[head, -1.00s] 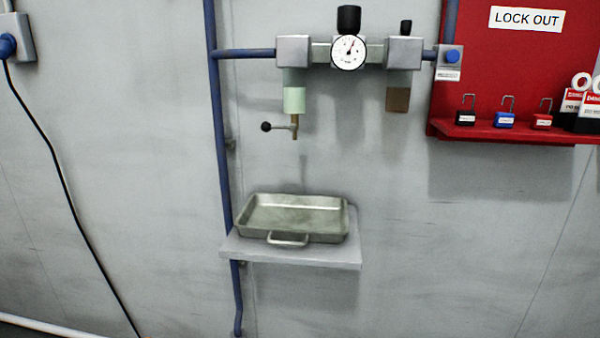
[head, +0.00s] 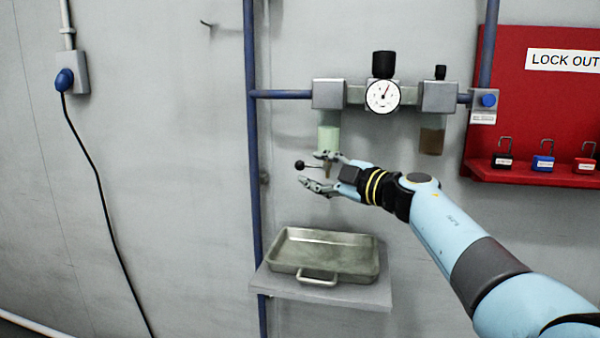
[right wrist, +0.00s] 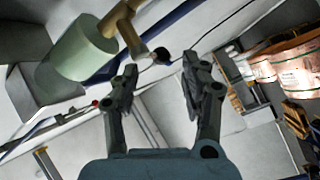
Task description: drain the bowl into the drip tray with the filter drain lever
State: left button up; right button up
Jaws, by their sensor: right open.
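The filter bowl (head: 329,138), pale green, hangs under the left regulator block; it also shows in the right wrist view (right wrist: 82,48). Below it is a brass drain with the filter drain lever, whose black knob (head: 299,165) points left. The knob also shows in the right wrist view (right wrist: 161,55), just ahead of and between the fingertips. My right gripper (head: 312,170) is open and empty, its fingers above and below the lever; contact cannot be told. The metal drip tray (head: 325,263) sits below, and I cannot make out liquid in it. My left gripper is not in view.
The tray rests on a small grey wall shelf (head: 370,295). A blue vertical pipe (head: 251,200) runs left of the lever. A gauge (head: 383,96) and a second brown bowl (head: 431,142) are to the right, near a red lockout board (head: 520,120).

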aim_at(303, 164)
jog(key=x, duration=0.1)
jog(key=b+x, duration=0.1)
jog(key=x, duration=0.1)
jog(key=b+x, duration=0.1)
jog(key=shift+w+a+f, duration=0.2)
jog(key=shift+f, duration=0.05)
jog(key=shift+w+a+r+b, duration=0.1)
jog(key=shift+w+a+b, duration=0.3)
jog(key=shift+b, duration=0.05)
jog(key=shift+r, duration=0.1)
grip_shut()
